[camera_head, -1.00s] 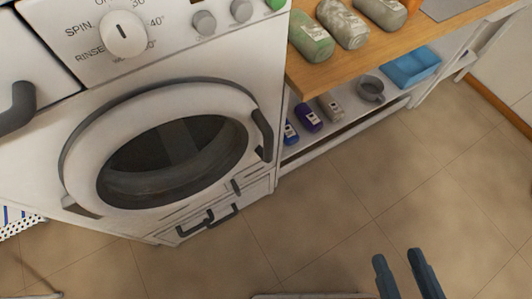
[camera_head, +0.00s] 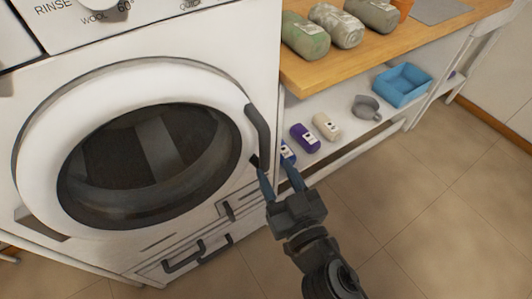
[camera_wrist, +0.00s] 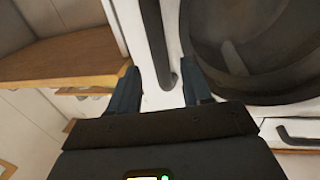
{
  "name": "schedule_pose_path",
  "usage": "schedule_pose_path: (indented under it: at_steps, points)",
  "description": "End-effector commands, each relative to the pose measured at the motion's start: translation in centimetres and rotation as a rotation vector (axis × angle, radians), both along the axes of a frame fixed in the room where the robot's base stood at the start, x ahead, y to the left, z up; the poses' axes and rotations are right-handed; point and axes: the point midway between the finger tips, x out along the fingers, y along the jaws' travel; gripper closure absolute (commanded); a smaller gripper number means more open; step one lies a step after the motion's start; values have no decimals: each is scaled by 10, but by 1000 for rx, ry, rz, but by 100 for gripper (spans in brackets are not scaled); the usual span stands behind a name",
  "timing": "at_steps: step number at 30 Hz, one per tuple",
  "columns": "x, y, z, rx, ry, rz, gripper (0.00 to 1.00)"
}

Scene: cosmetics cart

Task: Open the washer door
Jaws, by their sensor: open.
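The white washer (camera_head: 230,55) fills the left of the head view. Its round door (camera_head: 225,105) has a white ring, dark glass (camera_head: 150,165) and looks closed. The dark vertical door handle (camera_head: 259,130) is on the ring's right side. My gripper (camera_head: 277,170) is open at the handle's lower end, its fingers pointing at the washer. In the wrist view the handle (camera_wrist: 156,42) runs down between the two fingers of my gripper (camera_wrist: 160,70). I cannot tell whether either finger touches it.
A wooden counter (camera_head: 345,60) with several bottles stands right of the washer. Its lower shelf (camera_head: 340,145) holds small bottles, a grey mug (camera_head: 366,107) and a blue tray (camera_head: 402,86). Drawer handles (camera_head: 185,258) show below the door. The floor (camera_head: 430,220) at the right is clear.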

Motion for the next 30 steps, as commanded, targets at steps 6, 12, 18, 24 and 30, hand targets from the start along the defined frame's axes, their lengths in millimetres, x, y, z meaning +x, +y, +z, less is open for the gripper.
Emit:
schedule_pose_path:
  at_steps: [6,12,18,24,30]
  points:
    - [29,13,3,-1,0,1,51]
    - [54,23,2,0,-1,0,51]
    - [64,27,1,0,0,0,51]
    - [65,27,0,0,1,0,51]
    - [65,27,0,0,1,0,65]
